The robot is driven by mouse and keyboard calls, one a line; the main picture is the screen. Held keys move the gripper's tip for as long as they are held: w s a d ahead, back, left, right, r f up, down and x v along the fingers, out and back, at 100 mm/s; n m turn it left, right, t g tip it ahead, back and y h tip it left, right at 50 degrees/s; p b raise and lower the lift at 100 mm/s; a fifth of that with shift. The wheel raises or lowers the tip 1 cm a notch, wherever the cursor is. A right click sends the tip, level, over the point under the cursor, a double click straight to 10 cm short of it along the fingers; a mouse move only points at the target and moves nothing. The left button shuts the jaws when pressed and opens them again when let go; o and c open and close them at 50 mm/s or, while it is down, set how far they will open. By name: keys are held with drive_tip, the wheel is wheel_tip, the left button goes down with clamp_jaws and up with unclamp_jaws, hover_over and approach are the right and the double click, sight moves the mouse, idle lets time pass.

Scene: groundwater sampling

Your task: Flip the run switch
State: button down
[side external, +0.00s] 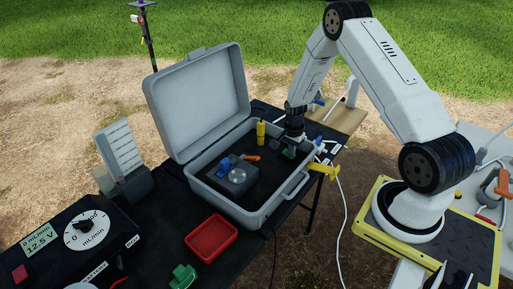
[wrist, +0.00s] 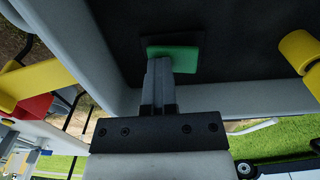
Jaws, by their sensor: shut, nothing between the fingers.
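A green rocker switch (side external: 289,152) sits on a dark plate inside the open grey case (side external: 272,221), at its far right corner. In the wrist view the green switch (wrist: 175,57) lies on a black square against the dark case panel. My gripper (side external: 290,136) reaches down into the case at the switch. Its fingers (wrist: 160,68) are shut with nothing between them. Their tips overlap the near edge of the green switch in the wrist view; I cannot tell whether they touch it. No label on the switch is readable.
In the case are a yellow cylinder (side external: 260,133), an orange lever (side external: 252,157) and a pump head with a silver disc (side external: 237,176). A dial box (side external: 88,232) and red tray (side external: 211,239) stand outside.

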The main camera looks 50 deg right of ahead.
sight(287, 152)
drive_tip(key=shift+f, duration=0.1)
drive_tip(key=shift+w+r, duration=0.2)
drive_tip(key=shift+w, duration=0.55)
drive_tip(key=shift+r, duration=0.15)
wheel_tip(287, 152, up, 14)
idle(1.0)
drive_tip(key=shift+w, duration=0.1)
